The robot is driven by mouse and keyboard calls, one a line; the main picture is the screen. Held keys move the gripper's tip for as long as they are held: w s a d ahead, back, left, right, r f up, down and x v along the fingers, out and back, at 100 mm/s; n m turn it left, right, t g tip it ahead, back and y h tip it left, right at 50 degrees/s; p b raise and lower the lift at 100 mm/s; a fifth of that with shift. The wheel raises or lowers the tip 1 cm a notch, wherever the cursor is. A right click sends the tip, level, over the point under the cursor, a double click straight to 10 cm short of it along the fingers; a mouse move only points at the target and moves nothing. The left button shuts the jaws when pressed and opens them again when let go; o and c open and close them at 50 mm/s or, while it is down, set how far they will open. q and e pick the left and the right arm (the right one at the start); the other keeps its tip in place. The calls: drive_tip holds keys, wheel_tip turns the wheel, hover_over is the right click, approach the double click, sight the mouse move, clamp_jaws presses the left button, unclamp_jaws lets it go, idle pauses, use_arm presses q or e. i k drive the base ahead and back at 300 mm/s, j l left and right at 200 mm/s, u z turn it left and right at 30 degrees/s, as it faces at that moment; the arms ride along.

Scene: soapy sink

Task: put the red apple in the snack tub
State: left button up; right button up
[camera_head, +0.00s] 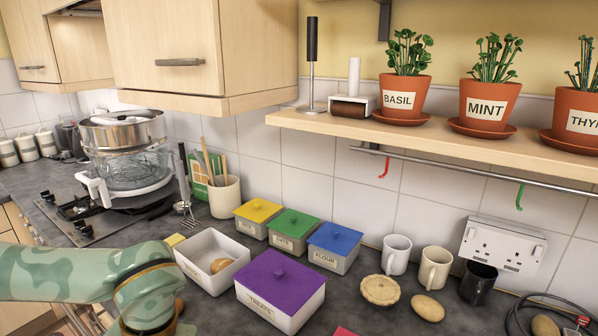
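I cannot make out a red apple in this view. A white open tub (188,266) stands on the counter left of centre, with a small label that I cannot read surely. A round tan-brown item (222,265) lies inside it. My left arm comes in from the left, and its hand (150,318) points down at the bottom edge, in front and to the left of the open tub. Its fingertips are not visible, so its hold is hidden. My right gripper is not in view.
A purple-lidded tub (281,281) stands right beside the open tub. Yellow (258,211), green (294,224) and blue (334,238) lidded boxes stand behind. A pie (380,290), a potato-like item (427,307) and mugs (434,269) are at the right. A shelf (430,139) overhangs the back.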

sight(206, 262)
drive_tip(key=i+j+z, duration=0.35)
drive_tip(key=j, duration=0.55)
drive_tip(key=j+z, duration=0.4)
drive_tip(key=j, duration=0.5)
drive_tip(key=j+z, duration=0.35)
drive_tip(key=j, duration=0.65)
drive_tip(key=k, duration=0.2)
drive_tip(key=i+z, duration=0.3)
drive_tip(key=z, duration=0.2)
